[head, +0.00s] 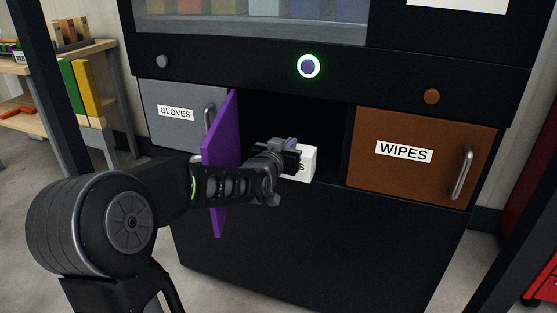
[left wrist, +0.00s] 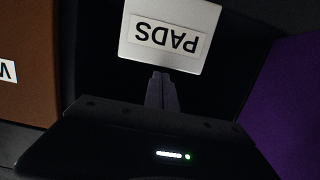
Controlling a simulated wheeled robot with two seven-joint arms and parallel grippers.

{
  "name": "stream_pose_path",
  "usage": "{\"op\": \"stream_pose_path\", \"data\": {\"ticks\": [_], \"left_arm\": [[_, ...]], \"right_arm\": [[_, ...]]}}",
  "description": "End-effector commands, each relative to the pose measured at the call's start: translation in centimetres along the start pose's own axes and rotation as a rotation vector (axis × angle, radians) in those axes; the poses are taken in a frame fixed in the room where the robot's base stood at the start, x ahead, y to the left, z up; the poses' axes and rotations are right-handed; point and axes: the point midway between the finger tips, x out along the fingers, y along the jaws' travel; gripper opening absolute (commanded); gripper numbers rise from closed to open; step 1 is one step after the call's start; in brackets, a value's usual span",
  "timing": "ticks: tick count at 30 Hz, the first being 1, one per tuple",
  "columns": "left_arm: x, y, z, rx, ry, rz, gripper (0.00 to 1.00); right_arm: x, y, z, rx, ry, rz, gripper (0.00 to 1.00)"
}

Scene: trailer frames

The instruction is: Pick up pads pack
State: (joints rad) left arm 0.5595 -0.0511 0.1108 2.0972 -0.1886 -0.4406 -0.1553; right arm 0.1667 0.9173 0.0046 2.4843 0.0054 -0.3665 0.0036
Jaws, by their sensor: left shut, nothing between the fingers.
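The pads pack (head: 307,166) is a white box in the open middle compartment of the black cabinet. In the head view my left gripper (head: 291,147) is in front of it and hides much of it and its label. In the left wrist view the pack (left wrist: 165,58) appears upside down with the label PADS readable. My left gripper (left wrist: 162,76) has its fingers together, pointing at the pack, with nothing between them. I cannot tell whether the fingertips touch the pack. My right gripper is not in view.
A purple door (head: 222,140) stands open left of the compartment, close beside my left arm. The grey GLOVES door (head: 160,106) and brown WIPES door (head: 390,165) are closed. A glowing ringed button (head: 309,66) is above. A wooden shelf (head: 25,122) stands at left.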

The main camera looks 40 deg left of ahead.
Motion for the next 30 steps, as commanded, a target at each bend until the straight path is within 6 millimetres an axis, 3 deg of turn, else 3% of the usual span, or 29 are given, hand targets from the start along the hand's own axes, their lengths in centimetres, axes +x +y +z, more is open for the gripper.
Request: {"op": "stream_pose_path", "data": {"ticks": [15,20,30], "left_arm": [[-9.8,-0.1,1.3,0.000,0.005,-0.001,0.00],[-10.9,0.0,1.6,-0.001,0.003,-0.001,0.00],[-10.9,0.0,1.8,-0.002,0.000,0.001,0.00]], "right_arm": [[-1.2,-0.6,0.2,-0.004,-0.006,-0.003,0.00],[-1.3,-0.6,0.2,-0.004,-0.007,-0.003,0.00],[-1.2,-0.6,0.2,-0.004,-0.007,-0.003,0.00]]}}
